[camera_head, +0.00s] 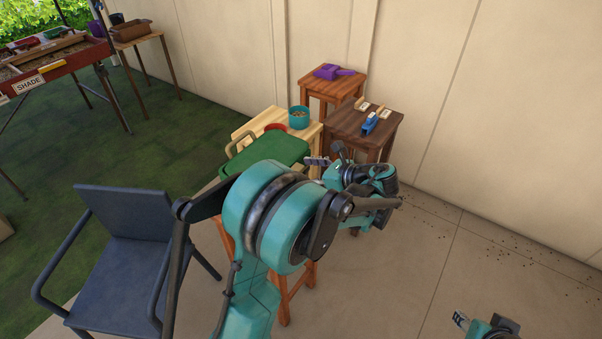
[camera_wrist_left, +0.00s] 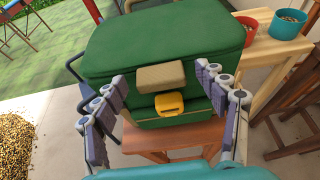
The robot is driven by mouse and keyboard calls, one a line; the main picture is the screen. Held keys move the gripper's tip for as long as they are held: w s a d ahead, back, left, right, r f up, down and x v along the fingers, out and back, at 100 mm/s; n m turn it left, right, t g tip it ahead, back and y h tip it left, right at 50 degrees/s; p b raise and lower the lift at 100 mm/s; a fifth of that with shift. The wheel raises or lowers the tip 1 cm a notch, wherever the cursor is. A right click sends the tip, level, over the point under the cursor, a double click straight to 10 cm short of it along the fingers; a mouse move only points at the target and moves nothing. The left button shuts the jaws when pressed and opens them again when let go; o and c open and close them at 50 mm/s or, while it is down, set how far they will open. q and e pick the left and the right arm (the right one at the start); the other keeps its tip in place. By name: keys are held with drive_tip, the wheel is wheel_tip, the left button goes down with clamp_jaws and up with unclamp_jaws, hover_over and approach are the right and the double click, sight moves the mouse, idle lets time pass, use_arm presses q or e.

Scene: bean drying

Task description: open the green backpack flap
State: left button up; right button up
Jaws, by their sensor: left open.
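The green backpack (camera_head: 262,153) lies on a small wooden stool, partly hidden behind my left arm in the head view. Its flap (camera_wrist_left: 165,40) is down in the left wrist view. A beige tab (camera_wrist_left: 161,77) sits on the flap's front edge, with a yellow buckle (camera_wrist_left: 170,103) just below it. My left gripper (camera_head: 317,161) is open in front of the backpack. In the wrist view its fingers (camera_wrist_left: 160,82) stand on either side of the tab, with nothing held. My right gripper (camera_head: 460,319) shows only partly at the bottom right of the head view, away from the backpack.
A light wooden table with a teal cup (camera_head: 299,117) and red bowl (camera_head: 275,127) stands behind the backpack. Brown stools hold a blue tool (camera_head: 370,123) and a purple scoop (camera_head: 332,71). A dark chair (camera_head: 125,250) stands at left.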

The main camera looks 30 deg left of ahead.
use_arm(q)
drive_tip(key=shift+a+f, duration=0.15)
drive_tip(key=shift+a, duration=0.2)
